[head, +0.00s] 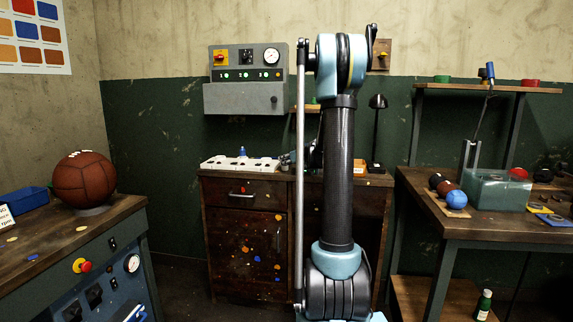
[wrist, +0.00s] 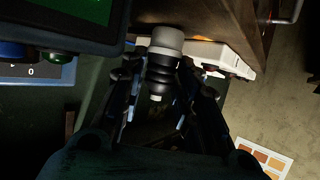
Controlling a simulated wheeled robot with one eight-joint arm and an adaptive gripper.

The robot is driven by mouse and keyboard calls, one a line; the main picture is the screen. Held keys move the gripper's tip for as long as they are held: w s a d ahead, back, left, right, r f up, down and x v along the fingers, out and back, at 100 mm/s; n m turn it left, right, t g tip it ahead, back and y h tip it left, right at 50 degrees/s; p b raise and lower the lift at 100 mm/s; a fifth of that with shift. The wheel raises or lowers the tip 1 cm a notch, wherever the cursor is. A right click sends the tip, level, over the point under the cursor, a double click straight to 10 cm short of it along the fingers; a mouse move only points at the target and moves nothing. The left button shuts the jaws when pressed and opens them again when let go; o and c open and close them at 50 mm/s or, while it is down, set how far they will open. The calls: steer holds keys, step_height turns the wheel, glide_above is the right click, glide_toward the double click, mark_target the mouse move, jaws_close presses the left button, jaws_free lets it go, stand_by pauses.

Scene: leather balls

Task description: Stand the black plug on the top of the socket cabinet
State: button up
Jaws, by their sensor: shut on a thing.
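My gripper (wrist: 160,85) is shut on the black plug (wrist: 160,73), a dark ribbed body with a pale grey end (wrist: 166,40), seen between the fingers in the wrist view. In the head view my own arm hides most of the gripper and the plug, near the white tray at the back. A bench-height cabinet (head: 105,258) at the left has dark square sockets, a gauge and a red-and-yellow button on its front; it looks like the socket cabinet. Its wooden top (head: 75,232) carries a brown ball (head: 84,178) on a ring.
A white tray with holes (head: 238,164) lies on the wooden cabinet (head: 245,230) at the back. A grey control box (head: 245,98) hangs above it. A blue bin (head: 24,200) and small discs share the left top. The right bench (head: 480,225) is cluttered.

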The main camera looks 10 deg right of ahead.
steer(key=shift+f, duration=0.15)
steer(key=o, duration=1)
steer(key=v, duration=1.2)
steer(key=s+a+f+m+g, duration=0.1)
steer(key=s+a+f+g, duration=0.15)
steer(key=s, duration=0.55)
steer(key=s+a+f+g+h, duration=0.1)
steer(key=s+a+f, duration=0.25)
steer(key=s, duration=0.45)
steer(key=s+a+f+m+g, duration=0.15)
steer(key=s+a, duration=0.25)
steer(key=s, duration=0.4)
steer(key=s+d+f+m+g+h, duration=0.1)
steer(key=s+f, duration=0.3)
steer(key=s, duration=0.3)
steer(key=s+d+f+g+h, duration=0.2)
steer(key=s+f, duration=0.2)
steer(key=s, duration=0.3)
steer(key=s+d+f+m+g+h, duration=0.1)
steer(key=s+f, duration=0.3)
steer(key=s, duration=0.4)
steer(key=shift+d+f+m+g+h, duration=0.15)
steer(key=shift+d+m+g+h, duration=0.25)
steer(key=shift+d+h, duration=0.15)
